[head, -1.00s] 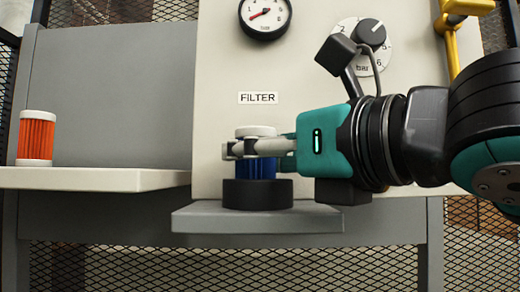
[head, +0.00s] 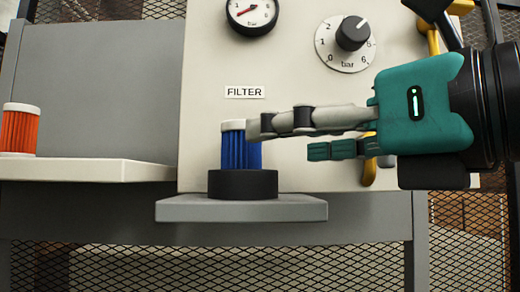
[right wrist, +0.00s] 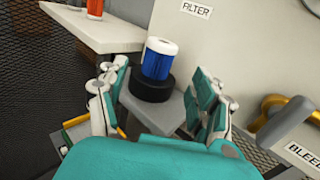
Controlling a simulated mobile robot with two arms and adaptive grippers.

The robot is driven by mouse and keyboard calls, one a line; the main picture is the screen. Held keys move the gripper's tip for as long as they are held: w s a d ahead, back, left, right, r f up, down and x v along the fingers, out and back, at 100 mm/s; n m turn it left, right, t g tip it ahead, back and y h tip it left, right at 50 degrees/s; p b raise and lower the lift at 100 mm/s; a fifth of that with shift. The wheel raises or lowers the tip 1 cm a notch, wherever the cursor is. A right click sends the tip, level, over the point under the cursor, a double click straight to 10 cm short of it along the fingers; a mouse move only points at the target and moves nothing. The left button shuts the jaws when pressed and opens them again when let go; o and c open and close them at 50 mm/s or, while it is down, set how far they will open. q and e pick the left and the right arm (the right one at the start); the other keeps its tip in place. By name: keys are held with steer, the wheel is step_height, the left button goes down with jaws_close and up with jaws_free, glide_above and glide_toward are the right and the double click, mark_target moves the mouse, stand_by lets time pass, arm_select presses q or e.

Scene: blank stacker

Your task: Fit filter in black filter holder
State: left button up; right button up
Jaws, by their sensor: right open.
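A blue pleated filter (head: 241,150) with a white cap stands upright in the round black filter holder (head: 243,184), under the FILTER label. How deep it sits is hidden by the holder's rim. In the right wrist view the blue filter (right wrist: 157,62) and the black holder (right wrist: 151,87) show ahead, beyond the fingers. My right gripper (head: 285,139) is open and empty, to the right of the filter. In the head view one finger overlaps the filter's right edge; the right wrist view shows both fingers (right wrist: 158,85) apart. My left gripper is not in view.
The holder stands on a grey shelf (head: 290,209). An orange filter (head: 19,130) stands on a light side shelf (head: 90,171) at left.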

steer(key=shift+v, duration=2.05)
